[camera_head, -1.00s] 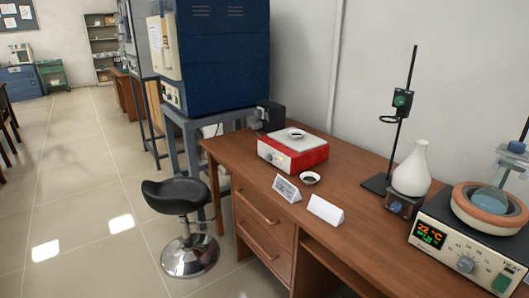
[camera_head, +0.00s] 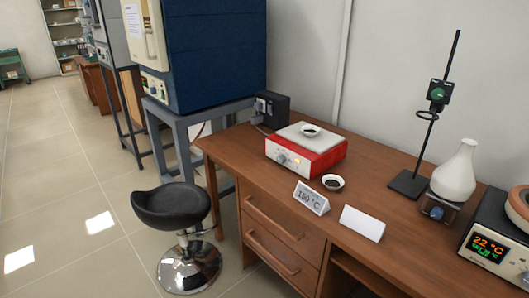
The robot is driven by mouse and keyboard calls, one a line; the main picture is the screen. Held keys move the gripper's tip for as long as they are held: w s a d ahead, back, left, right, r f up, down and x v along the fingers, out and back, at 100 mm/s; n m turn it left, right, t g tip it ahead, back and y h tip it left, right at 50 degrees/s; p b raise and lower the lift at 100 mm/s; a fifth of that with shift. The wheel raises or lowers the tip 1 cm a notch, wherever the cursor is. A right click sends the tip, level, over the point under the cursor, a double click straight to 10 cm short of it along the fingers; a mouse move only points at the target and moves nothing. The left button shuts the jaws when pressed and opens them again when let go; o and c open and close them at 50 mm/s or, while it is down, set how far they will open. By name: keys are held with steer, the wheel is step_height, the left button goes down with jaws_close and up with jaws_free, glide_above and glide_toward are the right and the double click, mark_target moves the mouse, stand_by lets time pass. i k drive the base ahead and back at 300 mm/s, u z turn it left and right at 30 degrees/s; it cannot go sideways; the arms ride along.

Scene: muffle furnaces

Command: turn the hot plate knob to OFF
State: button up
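A red hot plate (camera_head: 304,154) with a pale square top stands on the wooden desk, towards its far left end. A small dish with dark contents (camera_head: 310,130) sits on its top. The hot plate's knob (camera_head: 283,158) is on the front face, left of centre, with a small orange light and markings beside it. The knob's exact setting is too small to read. Nothing touches the knob. My gripper is not in view.
A black stool (camera_head: 175,210) stands left of the desk (camera_head: 385,233). On the desk are a dish (camera_head: 333,183), a "150 °C" sign (camera_head: 311,197), a blank card (camera_head: 362,223), a clamp stand (camera_head: 409,184), a white flask (camera_head: 455,174) and a 22 °C device (camera_head: 488,246). A blue furnace (camera_head: 213,52) stands behind.

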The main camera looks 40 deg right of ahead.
mark_target(280, 159)
steer(key=u, duration=0.25)
steer(key=i, duration=0.95)
steer(key=u, duration=0.3)
